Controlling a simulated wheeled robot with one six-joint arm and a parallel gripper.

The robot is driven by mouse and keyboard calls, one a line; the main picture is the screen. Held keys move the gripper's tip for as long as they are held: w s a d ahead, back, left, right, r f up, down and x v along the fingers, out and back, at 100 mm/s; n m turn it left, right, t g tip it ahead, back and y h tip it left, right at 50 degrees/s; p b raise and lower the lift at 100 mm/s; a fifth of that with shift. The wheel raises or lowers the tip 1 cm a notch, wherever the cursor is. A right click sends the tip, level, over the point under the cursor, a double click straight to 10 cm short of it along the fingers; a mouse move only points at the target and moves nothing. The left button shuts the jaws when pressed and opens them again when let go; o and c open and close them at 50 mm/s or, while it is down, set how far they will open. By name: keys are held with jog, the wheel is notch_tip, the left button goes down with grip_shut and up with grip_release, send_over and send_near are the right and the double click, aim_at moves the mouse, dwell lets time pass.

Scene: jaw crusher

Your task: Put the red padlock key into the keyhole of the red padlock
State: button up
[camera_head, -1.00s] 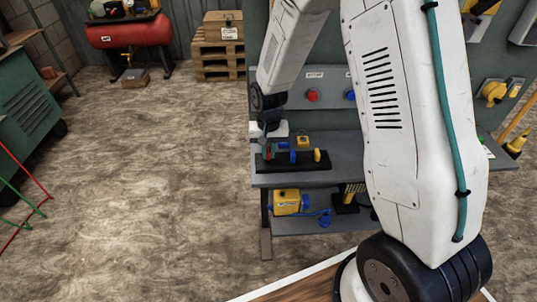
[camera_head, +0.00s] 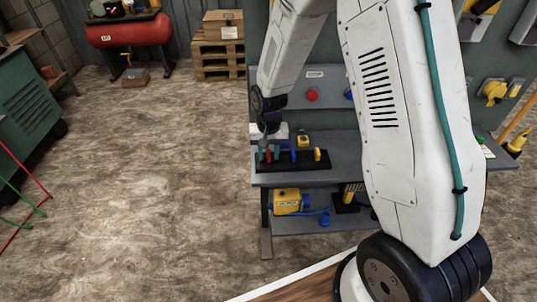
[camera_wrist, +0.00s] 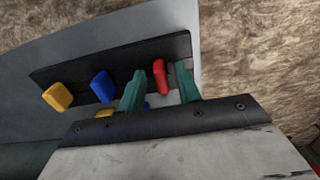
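The red padlock key (camera_wrist: 161,78) stands in a black rack (camera_wrist: 180,46) in the wrist view, to the right of a blue key and a yellow key. My gripper (camera_wrist: 160,70) has its two green fingers on either side of the red key. Gaps show between the key and both fingers, so the gripper is open and not holding it. In the head view, my gripper (camera_head: 268,152) is at the left end of the rack, over the grey bench, with the red key (camera_head: 268,158) low between the fingers. I cannot make out the red padlock; my gripper may hide it.
A blue key (camera_wrist: 103,86) and a yellow key (camera_wrist: 57,97) stand close to the left in the rack. A yellow padlock-like object (camera_head: 303,140) sits behind the rack. A yellow box (camera_head: 287,202) is on the shelf below. Open floor lies left of the bench.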

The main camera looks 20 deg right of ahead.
aim_at(269, 155)
notch_tip(269, 155, up, 12)
jog(key=s+d+r+n, duration=0.1)
jog(key=s+d+r, duration=0.1)
jog(key=s+r, duration=0.95)
jog(key=s+d+r+n+t, duration=0.1)
jog(key=s+r, duration=0.5)
jog(key=s, duration=1.2)
jog(key=shift+r+n, duration=0.15)
jog(key=shift+n, duration=0.65)
jog(key=shift+o, duration=0.5)
jog(key=shift+d, duration=0.1)
